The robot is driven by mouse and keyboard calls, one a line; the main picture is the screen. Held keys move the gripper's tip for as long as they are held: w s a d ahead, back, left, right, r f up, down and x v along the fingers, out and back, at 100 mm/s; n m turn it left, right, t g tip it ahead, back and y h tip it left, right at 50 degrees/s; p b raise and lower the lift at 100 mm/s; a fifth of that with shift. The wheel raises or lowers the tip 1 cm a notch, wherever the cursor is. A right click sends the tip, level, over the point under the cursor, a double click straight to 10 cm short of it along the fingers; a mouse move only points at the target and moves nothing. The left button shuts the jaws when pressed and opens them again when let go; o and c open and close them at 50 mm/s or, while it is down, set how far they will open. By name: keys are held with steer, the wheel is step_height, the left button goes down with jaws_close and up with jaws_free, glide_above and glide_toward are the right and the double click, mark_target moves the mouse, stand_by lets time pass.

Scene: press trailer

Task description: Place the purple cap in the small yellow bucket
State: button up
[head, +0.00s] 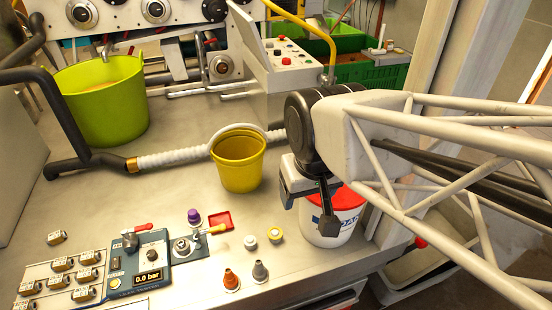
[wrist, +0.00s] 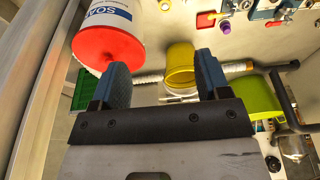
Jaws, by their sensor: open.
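The purple cap (head: 194,217) sits upright on the bench beside the leak tester, left of a small red tray. In the wrist view the purple cap (wrist: 225,27) shows near the top. The small yellow bucket (head: 238,163) stands upright on the bench, behind and right of the cap; it also shows in the wrist view (wrist: 180,66), partly behind the fingers. The part of its inside that shows looks empty. My gripper (head: 312,205) is open and empty, above the bench to the right of the yellow bucket, in front of the white soap tub. Both fingers (wrist: 162,78) show in the wrist view.
A white tub with red lid (head: 328,228) stands at the right. A large green bucket (head: 101,100) and a ribbed hose (head: 178,158) lie behind. The leak tester (head: 139,262), red tray (head: 219,222) and several small fittings occupy the front. Bare bench surrounds the yellow bucket's front.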

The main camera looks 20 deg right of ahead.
steer(key=shift+o, duration=0.8)
steer(key=shift+w, duration=0.1)
